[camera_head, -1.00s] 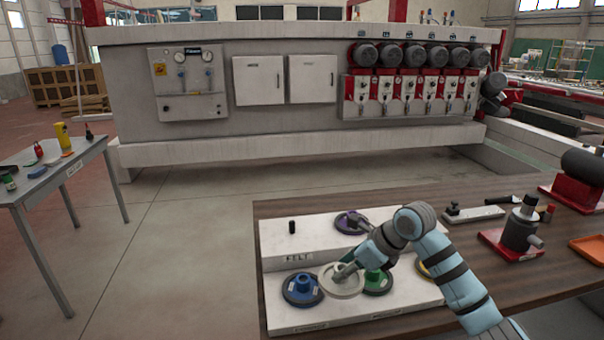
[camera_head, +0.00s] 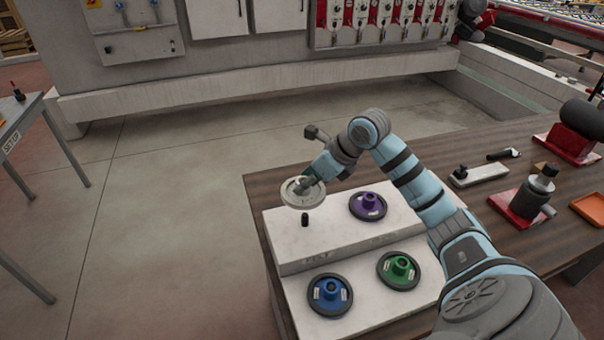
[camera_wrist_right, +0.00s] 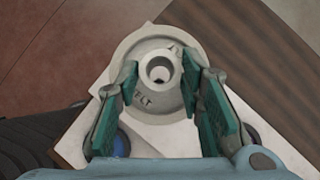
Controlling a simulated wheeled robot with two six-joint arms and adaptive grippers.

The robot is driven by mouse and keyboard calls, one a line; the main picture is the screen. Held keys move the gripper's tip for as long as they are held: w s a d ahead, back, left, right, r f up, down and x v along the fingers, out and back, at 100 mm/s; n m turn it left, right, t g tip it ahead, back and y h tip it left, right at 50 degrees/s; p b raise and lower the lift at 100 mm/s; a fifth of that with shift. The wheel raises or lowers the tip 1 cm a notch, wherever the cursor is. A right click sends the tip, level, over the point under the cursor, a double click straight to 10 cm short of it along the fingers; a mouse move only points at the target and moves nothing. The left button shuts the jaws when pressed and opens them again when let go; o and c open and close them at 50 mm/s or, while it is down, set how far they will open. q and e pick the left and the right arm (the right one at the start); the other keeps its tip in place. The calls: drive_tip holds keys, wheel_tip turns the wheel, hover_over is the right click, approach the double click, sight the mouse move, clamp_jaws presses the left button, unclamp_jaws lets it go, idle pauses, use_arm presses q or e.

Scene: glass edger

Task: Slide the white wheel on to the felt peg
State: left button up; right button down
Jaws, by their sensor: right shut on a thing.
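The white wheel (camera_head: 296,199) hangs in my right gripper (camera_head: 309,183) above the back step of the grey stand. In the right wrist view, the two green-padded fingers of my gripper (camera_wrist_right: 160,76) are shut on the hub of the wheel (camera_wrist_right: 136,50), which faces up with its bore open. The black felt peg (camera_head: 305,220) stands upright on the left end of the back step. In the head view its whole visible length is just below the wheel's near rim, so the wheel is not around it. A dark patch shows inside the bore; I cannot tell what it is. My left gripper is not in view.
The stand (camera_head: 300,258) also bears a purple-hub wheel (camera_head: 368,206) on the back step, and a blue-hub wheel (camera_head: 329,295) and a green-hub wheel (camera_head: 399,270) on the front. A red-based tool (camera_head: 524,205) and an orange tray (camera_head: 588,209) lie right on the brown table.

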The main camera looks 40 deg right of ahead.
sight(316, 195)
drive_tip(key=shift+s+d+r, duration=0.1)
drive_tip(key=shift+s+r, duration=0.05)
drive_tip(key=shift+s, duration=0.3)
drive_tip(key=shift+s+d+r, duration=0.1)
drive_tip(key=shift+s+r, duration=0.05)
drive_tip(key=shift+s, duration=0.3)
drive_tip(key=shift+f+b, duration=0.3)
drive_tip(key=shift+b, duration=0.1)
drive_tip(key=f+b, duration=0.1)
drive_tip(key=w+f+b, duration=0.1)
drive_tip(key=f, duration=0.1)
drive_tip(key=f+b, duration=0.1)
drive_tip(key=f, duration=0.1)
drive_tip(key=shift+w+a+b, duration=0.1)
drive_tip(key=shift+w+b, duration=0.2)
drive_tip(key=shift+b, duration=0.05)
drive_tip(key=shift+s+f+b, duration=0.3)
drive_tip(key=shift+f+b, duration=0.15)
drive_tip(key=shift+b, duration=0.05)
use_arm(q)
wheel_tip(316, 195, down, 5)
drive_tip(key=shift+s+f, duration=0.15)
use_arm(e)
drive_tip(key=shift+w, duration=0.15)
drive_tip(key=shift+s+r, duration=0.1)
drive_tip(key=shift+s, duration=0.1)
drive_tip(key=shift+w, duration=0.15)
